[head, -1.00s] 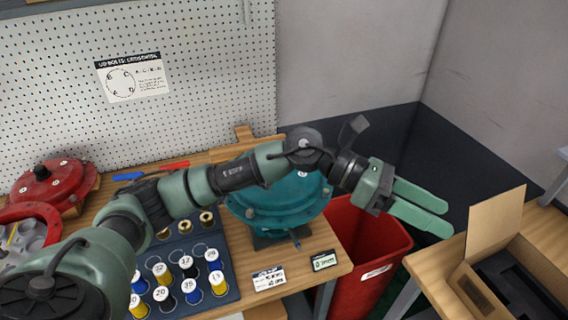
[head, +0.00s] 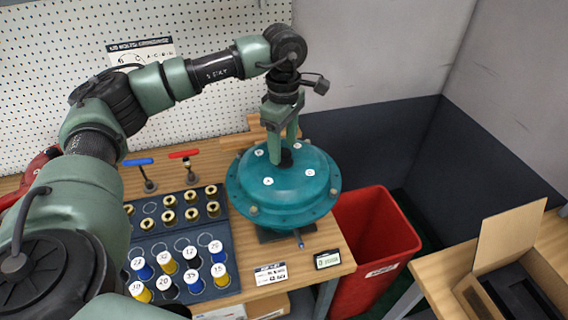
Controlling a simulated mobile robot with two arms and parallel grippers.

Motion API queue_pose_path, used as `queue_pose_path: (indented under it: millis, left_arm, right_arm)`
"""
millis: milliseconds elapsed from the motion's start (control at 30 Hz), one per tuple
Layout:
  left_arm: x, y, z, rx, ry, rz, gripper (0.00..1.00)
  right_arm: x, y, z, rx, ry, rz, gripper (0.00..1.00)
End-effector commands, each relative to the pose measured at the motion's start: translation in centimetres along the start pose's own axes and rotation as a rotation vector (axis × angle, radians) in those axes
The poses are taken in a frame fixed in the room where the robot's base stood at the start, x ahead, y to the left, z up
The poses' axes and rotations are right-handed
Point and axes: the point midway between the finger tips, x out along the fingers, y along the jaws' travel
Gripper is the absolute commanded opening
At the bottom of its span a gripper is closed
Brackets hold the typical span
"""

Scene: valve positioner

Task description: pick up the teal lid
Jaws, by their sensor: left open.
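The teal lid (head: 307,185) is a round domed cover with white marks and bolts around its rim. It sits on a dark base at the right end of the wooden bench. A black knob (head: 286,157) stands at its top centre. My left gripper (head: 284,150) points down over the lid's centre, with its fingers around or just beside the knob. The fingers are apart; whether they touch the knob cannot be told. My right gripper is not in the head view.
A dark tray (head: 232,258) of brass pieces and numbered blue and yellow caps lies left of the lid. Blue-handled (head: 131,162) and red-handled (head: 184,154) valves stand behind it. A red bin (head: 374,222) is right of the bench; an open cardboard box (head: 513,236) is farther right.

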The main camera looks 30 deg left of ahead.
Motion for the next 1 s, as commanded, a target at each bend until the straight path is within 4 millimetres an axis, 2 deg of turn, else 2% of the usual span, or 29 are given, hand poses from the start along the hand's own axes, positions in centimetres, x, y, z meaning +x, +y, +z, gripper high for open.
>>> queue_pose_path:
  millis: [33, 200, 467, 667, 700, 1000]
  left_arm:
    - [0.3, 0.0, -0.1, -0.001, 0.001, -0.005, 0.58]
    - [2.5, 0.1, 0.0, -0.001, -0.001, -0.002, 0.58]
    - [2.9, 0.1, 0.0, -0.001, -0.002, 0.0, 0.58]
    - [2.8, 0.1, 0.0, 0.0, -0.002, 0.0, 0.02]
    - [2.8, 0.1, 0.0, 0.0, -0.002, 0.0, 0.0]
    - [2.8, 0.1, 0.0, 0.0, -0.002, 0.0, 0.0]
  right_arm:
    - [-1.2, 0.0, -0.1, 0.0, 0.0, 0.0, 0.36]
    - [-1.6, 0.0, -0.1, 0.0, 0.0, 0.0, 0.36]
    - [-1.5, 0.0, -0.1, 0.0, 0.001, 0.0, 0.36]
    - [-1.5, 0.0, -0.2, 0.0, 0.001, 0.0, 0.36]
    - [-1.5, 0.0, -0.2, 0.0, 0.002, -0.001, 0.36]
    - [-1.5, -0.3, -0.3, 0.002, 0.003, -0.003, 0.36]
